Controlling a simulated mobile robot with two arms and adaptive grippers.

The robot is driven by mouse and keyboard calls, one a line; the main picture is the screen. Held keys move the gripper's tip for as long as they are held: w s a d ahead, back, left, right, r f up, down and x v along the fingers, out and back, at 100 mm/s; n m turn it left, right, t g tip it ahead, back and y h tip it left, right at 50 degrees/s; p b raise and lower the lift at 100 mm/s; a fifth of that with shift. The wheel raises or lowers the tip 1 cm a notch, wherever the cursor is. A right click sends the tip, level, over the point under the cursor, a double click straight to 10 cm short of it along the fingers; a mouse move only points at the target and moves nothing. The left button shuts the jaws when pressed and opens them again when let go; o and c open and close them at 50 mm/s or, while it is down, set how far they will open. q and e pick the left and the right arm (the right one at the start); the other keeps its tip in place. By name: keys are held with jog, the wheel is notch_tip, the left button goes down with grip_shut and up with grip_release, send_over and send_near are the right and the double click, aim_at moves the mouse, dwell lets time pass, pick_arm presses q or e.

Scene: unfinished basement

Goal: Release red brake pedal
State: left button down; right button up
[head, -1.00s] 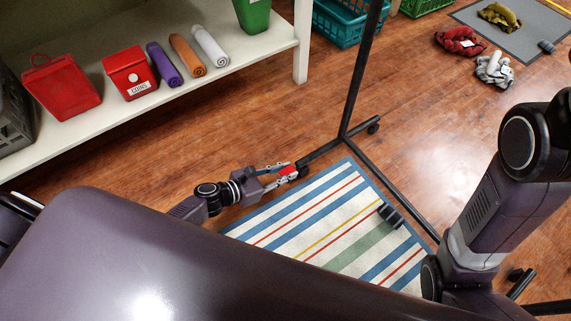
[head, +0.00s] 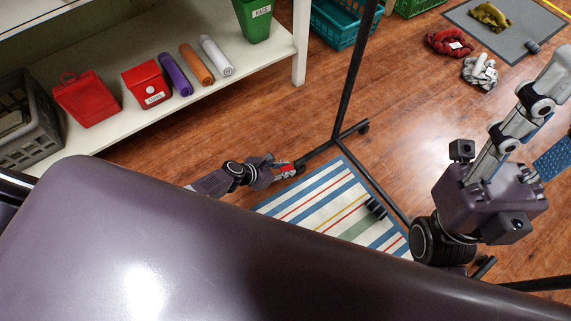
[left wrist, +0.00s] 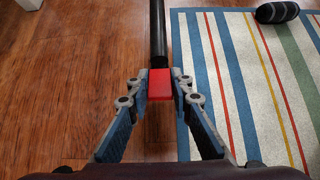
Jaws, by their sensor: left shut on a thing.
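The red brake pedal (head: 286,169) sits at the end of a black rack leg (head: 317,154), low over the floor in the head view. In the left wrist view the pedal (left wrist: 160,84) is a red block at the end of the black bar. My left gripper (left wrist: 160,90) has a fingertip on each side of it and is shut on it. In the head view my left gripper (head: 283,168) is small and partly hides the pedal. My right gripper (head: 557,112) is raised at the right, fingers spread, with nothing seen between them.
A striped rug (head: 320,205) lies under the rack, whose black post (head: 352,70) stands upright. A dark roller (head: 375,209) is on the rug's right side. A low shelf (head: 270,62) with red boxes and rolled cloths is behind.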

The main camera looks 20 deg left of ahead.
pick_arm(q)
jog(key=shift+s+p, duration=0.1)
jog(key=shift+p, duration=0.6)
jog(key=c, duration=1.9)
grip_release()
jog(key=shift+f, duration=0.1)
jog(key=shift+c, duration=0.2)
jog(key=shift+o, duration=1.1)
